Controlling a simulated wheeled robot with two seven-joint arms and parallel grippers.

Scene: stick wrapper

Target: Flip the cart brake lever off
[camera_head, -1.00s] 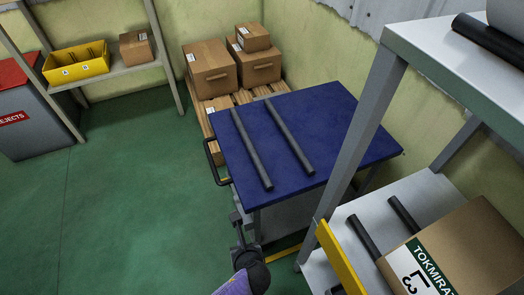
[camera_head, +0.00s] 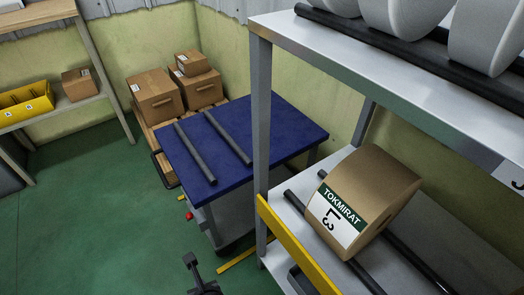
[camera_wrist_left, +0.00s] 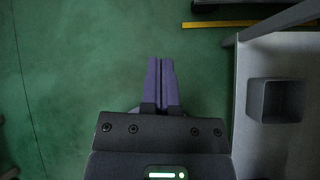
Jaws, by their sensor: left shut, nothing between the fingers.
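The cart (camera_head: 235,125) has a blue top and stands mid-left in the head view, with two dark bars lying on it. A small red part (camera_head: 189,215) shows low at its left side, with a small yellow part (camera_head: 181,198) just above. I cannot tell for certain which is the brake lever, nor its position. My left gripper (camera_wrist_left: 161,62) has purple fingers, shut and empty, over bare green floor in the wrist view. A dark part of my left arm shows at the bottom of the head view, apart from the cart. My right gripper is not in view.
A grey rack (camera_head: 262,130) with a yellow front rail (camera_head: 290,240) and a brown roll (camera_head: 365,195) stands right of the cart. Cartons (camera_head: 155,97) sit on a pallet behind. A light grey panel (camera_wrist_left: 285,140) is right of my left gripper. The floor at left is clear.

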